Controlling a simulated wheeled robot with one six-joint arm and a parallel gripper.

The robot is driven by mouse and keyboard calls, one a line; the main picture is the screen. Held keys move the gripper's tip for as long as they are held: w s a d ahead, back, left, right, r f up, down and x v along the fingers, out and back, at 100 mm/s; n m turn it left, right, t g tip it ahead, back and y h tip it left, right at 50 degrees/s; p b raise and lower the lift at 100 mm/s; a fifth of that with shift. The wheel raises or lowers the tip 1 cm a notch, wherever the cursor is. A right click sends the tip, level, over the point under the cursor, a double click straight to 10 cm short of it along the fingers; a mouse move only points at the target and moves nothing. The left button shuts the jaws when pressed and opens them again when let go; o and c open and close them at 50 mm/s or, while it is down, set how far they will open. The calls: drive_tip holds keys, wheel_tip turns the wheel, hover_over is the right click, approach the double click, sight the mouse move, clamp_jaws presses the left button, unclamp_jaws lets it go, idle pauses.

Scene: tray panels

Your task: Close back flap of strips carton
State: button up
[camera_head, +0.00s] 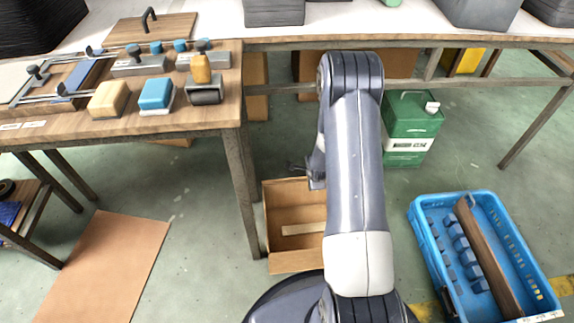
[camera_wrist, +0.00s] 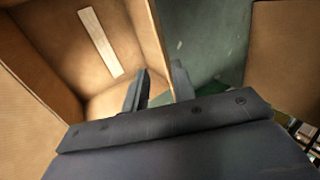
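The strips carton (camera_head: 268,222) is an open brown box on the floor beside the table leg. A pale strip (camera_head: 303,229) lies inside it and also shows in the wrist view (camera_wrist: 100,40). The front flap (camera_head: 292,263) is folded outward. My arm hides the carton's right side. My gripper (camera_head: 307,174) is at the carton's far edge. In the wrist view my gripper (camera_wrist: 160,82) has its two dark fingers apart, one on each side of an upright cardboard panel (camera_wrist: 152,40). A gap shows beside the panel. I cannot tell whether this panel is the back flap.
A wooden table (camera_head: 232,105) with blocks and tools stands at the left. A green canister (camera_head: 411,127) stands behind my arm. A blue crate (camera_head: 427,237) with a brown board is at the right. A flat brown sheet (camera_head: 105,265) lies on the floor at the left.

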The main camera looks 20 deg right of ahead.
drive_tip(key=b+x, duration=0.4)
drive_tip(key=x, duration=0.7)
drive_tip(key=shift+w+f, duration=0.1)
drive_tip(key=shift+w, duration=0.05)
drive_tip(key=shift+c, duration=0.4)
clamp_jaws()
idle(0.7)
